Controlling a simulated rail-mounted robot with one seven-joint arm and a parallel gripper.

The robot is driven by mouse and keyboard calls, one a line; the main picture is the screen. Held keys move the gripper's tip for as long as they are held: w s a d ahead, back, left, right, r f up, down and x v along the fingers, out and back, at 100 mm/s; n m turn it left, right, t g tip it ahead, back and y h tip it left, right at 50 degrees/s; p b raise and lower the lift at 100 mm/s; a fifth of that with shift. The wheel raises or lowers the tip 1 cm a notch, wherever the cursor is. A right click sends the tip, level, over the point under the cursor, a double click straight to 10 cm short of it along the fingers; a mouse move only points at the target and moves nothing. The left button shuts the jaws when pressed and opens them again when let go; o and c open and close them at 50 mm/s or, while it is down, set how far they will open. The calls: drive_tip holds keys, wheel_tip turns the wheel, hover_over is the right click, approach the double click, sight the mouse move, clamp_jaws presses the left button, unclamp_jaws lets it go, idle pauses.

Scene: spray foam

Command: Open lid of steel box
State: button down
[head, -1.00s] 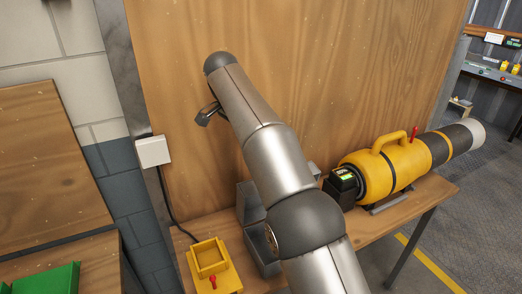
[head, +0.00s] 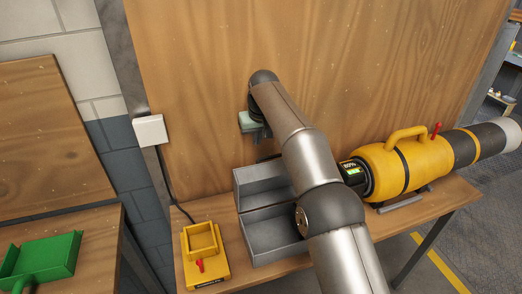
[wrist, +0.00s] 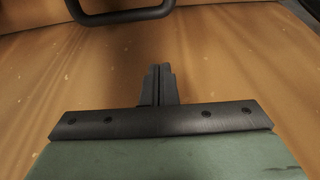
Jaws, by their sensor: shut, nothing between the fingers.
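The grey steel box (head: 275,238) stands on the wooden bench, left of the yellow machine. Its lid (head: 262,183) is raised at the back, with its hollow inner side showing, and the box looks open. My arm hides the box's right side. My gripper (head: 262,135) is above and behind the raised lid, near the wooden board, and apart from the lid. In the wrist view my gripper's fingers (wrist: 157,84) are together with nothing between them. A dark bar-shaped handle (wrist: 122,16) crosses the top of that view, apart from the fingers; I cannot tell what it belongs to.
A yellow tray with a red lever (head: 206,262) sits left of the box. The yellow machine (head: 385,172) lies on the right of the bench. A wooden board (head: 330,70) stands close behind. A green dustpan (head: 45,258) lies on the left table.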

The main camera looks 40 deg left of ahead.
drive_tip(key=shift+s+d+f, duration=0.4)
drive_tip(key=shift+d+f, duration=0.25)
drive_tip(key=shift+s+d+f, duration=0.4)
drive_tip(key=shift+d+f, duration=0.25)
drive_tip(key=shift+s+b, duration=0.1)
drive_tip(key=shift+b, duration=0.3)
